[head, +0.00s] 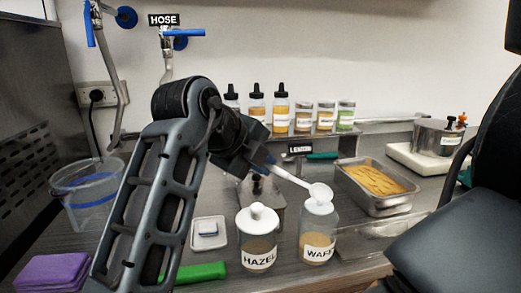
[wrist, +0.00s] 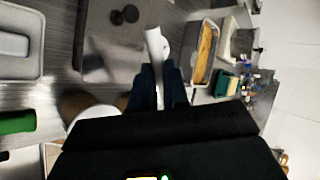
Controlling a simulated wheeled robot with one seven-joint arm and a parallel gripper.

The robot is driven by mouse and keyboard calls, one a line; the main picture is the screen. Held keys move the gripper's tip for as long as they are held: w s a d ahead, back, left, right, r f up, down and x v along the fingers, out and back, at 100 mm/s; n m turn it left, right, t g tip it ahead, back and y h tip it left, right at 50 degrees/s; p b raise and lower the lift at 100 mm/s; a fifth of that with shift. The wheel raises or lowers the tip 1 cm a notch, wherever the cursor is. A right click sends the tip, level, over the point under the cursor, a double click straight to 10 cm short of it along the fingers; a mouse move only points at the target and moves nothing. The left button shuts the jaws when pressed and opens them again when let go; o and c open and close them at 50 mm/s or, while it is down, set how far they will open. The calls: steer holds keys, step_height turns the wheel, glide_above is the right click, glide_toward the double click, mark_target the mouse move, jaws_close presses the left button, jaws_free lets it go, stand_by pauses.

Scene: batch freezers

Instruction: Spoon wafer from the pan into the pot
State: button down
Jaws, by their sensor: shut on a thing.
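My gripper (head: 262,163) is shut on the handle of a white spoon (head: 290,179). The spoon tilts down to the right, its bowl at the mouth of a glass jar labelled "WAFE…" (head: 317,250); I cannot tell if they touch or if the bowl holds anything. The jar has pale tan contents low inside. A metal pan (head: 352,188) with yellow-orange contents stands to the right. A steel pot (head: 430,138) stands on a white board at the back right. In the wrist view, the spoon (wrist: 154,45) sticks out between the fingers (wrist: 158,88).
A lidded "HAZEL" jar (head: 258,262) stands close left of the wafer jar. Bottles and small jars line a back shelf (head: 290,134). A clear bucket (head: 85,200), purple cloths (head: 52,272) and a green item (head: 202,272) are at left.

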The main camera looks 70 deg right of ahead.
steer(key=d+r+t+y+p, duration=0.1)
steer(key=y+p, duration=0.1)
steer(key=p, duration=0.2)
steer(key=s+r+t+y+p, duration=0.1)
steer(key=t+y+p, duration=0.1)
steer(key=y+p, duration=0.1)
steer(key=d+r+t+y+p, duration=0.1)
steer(key=r+y+p, duration=0.1)
steer(key=p, duration=0.3)
steer(key=shift+s+d+m+t+y, duration=0.2)
steer(key=shift+d+m+t+y, duration=0.1)
steer(key=shift+y, duration=0.4)
